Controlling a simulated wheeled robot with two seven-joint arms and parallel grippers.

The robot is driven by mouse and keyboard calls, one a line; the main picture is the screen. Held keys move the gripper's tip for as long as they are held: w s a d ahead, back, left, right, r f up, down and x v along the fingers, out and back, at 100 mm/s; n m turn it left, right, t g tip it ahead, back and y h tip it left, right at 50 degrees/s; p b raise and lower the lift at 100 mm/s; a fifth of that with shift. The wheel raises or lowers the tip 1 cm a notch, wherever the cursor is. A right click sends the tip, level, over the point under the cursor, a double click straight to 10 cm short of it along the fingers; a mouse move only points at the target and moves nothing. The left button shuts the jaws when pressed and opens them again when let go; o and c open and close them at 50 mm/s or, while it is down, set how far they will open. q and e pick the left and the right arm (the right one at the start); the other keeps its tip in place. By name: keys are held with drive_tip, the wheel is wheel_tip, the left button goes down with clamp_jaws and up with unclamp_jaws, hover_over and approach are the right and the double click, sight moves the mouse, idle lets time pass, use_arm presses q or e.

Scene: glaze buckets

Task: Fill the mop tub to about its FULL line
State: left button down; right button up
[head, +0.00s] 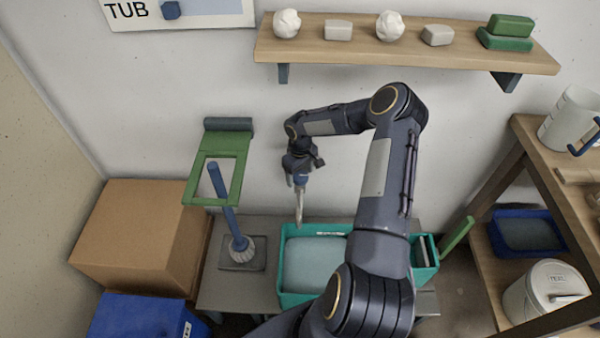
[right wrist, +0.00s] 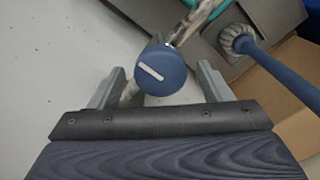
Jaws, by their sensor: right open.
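The mop tub (head: 282,285) is a teal rectangular tub on a grey bench below the wall tap. Grey-blue water (head: 312,262) covers its inside. My right arm hides its right part, and I cannot make out a FULL line. The tap's pale metal spout (head: 299,208) points down over the tub; I cannot tell whether water is running. My right gripper (head: 302,165) is at the tap. In the right wrist view its open fingers stand on either side of the round blue tap knob (right wrist: 168,80), which has a white bar. My left gripper is out of view.
A blue-handled brush (head: 225,208) stands on the bench left of the tub, below a green hanging frame (head: 238,175). A cardboard box (head: 140,235) and blue bin (head: 135,318) are at left. A wall shelf (head: 400,55) is above; a wooden rack (head: 540,150) is at right.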

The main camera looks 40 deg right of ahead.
drive_tip(key=shift+c, duration=0.4)
drive_tip(key=c, duration=0.9)
drive_tip(key=m+b, duration=0.2)
drive_tip(key=b, duration=0.1)
drive_tip(key=m+b, duration=0.1)
drive_tip(key=m, duration=0.1)
drive_tip(key=shift+f+b, duration=0.25)
drive_tip(key=shift+b, duration=0.15)
drive_tip(key=shift+r+m, duration=0.15)
drive_tip(key=shift+m, duration=0.65)
drive_tip(key=shift+r, duration=0.1)
drive_tip(key=o, duration=1)
